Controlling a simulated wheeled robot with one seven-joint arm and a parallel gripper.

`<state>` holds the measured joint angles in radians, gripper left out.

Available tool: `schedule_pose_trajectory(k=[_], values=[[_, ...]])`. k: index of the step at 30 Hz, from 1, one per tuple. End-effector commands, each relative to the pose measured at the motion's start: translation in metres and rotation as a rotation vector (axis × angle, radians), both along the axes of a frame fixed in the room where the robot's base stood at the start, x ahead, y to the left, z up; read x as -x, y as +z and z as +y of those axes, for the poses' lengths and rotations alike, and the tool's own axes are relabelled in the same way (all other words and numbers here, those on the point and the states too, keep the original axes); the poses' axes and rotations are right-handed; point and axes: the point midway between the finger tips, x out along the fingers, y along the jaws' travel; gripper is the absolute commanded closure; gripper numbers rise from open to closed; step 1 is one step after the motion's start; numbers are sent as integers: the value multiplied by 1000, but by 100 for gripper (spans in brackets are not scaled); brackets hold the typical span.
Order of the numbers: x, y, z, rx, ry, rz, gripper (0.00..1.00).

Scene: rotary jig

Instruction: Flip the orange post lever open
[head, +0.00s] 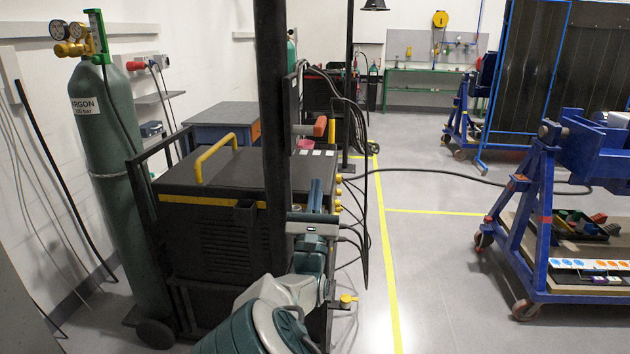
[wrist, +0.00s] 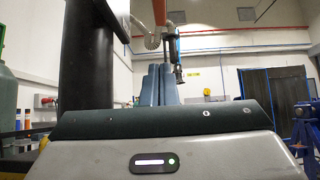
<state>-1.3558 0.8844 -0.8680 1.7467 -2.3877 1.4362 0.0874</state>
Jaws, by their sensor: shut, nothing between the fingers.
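An orange-red grip (head: 320,126), which looks like the post lever, shows beside the black post (head: 272,120) in the head view, above the dark cabinet. Its pivot and exact position on the post are hard to make out. My gripper (head: 316,186) points upward just right of the post, below the orange grip and apart from it in the picture. In the wrist view the fingers of my gripper (wrist: 158,72) are together with nothing between them. The post (wrist: 88,60) stands left of them there. I cannot surely identify the lever in the wrist view.
A dark welding cabinet (head: 225,215) with a yellow handle (head: 215,157) stands behind the post. A green argon cylinder (head: 118,160) is at left. Cables hang right of the post. A blue jig frame (head: 541,200) stands at right, with open floor (head: 440,255) between.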

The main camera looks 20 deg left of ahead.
Motion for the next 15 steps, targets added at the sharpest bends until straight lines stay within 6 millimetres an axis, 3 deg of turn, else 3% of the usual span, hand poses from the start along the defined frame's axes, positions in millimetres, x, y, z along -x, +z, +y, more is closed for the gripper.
schedule_pose_trajectory(k=[11,15], values=[[-55,58,12,0,-1,-2,100],[-53,81,12,-2,-1,0,100]])
